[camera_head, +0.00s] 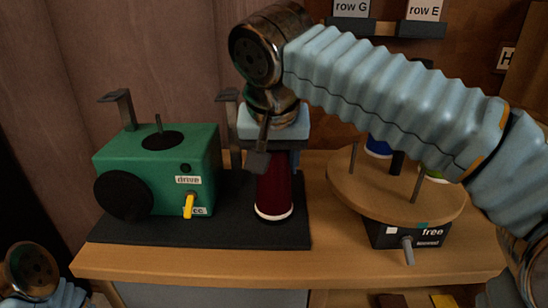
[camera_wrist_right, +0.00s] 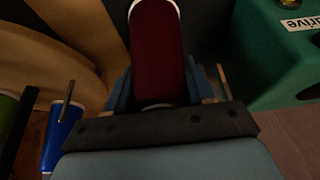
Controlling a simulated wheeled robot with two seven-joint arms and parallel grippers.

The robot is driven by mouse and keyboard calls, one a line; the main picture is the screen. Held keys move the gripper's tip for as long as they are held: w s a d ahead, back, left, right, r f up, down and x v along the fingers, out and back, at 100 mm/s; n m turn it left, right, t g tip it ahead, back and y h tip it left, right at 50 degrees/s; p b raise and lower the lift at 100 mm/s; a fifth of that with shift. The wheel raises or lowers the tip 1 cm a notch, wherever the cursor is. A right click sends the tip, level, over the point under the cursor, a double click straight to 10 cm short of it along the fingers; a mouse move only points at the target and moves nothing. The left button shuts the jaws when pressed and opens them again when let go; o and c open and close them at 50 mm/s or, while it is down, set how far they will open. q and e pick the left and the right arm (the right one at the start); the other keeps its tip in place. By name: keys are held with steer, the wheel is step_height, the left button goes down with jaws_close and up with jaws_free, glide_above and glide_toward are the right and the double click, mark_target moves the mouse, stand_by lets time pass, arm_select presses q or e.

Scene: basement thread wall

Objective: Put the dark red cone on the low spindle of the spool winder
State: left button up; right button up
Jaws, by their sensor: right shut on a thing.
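The dark red cone (camera_head: 273,190) is upright over the dark mat, just right of the green machine, with its pale rim at the bottom. My right gripper (camera_head: 268,150) is shut on its upper part from above. In the right wrist view the cone (camera_wrist_right: 158,50) sits between the blue fingers (camera_wrist_right: 157,88). I cannot tell whether its base touches anything; any spindle under it is hidden. The green machine (camera_head: 205,160), labelled "drive", has a black wheel, a yellow lever and a thin upright peg (camera_head: 158,122) by a dark top opening. My left gripper is out of view.
A round wooden platform (camera_head: 335,190) with upright pegs stands right, on a dark base marked "free" with a grey lever (camera_head: 407,250). Blue (camera_head: 378,147) and green (camera_head: 437,177) spools are partly hidden by my right arm. Metal brackets (camera_head: 125,108) rise behind the machine. The front bench strip is clear.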

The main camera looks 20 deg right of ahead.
steer(key=o, duration=1.2)
steer(key=shift+f, duration=0.1)
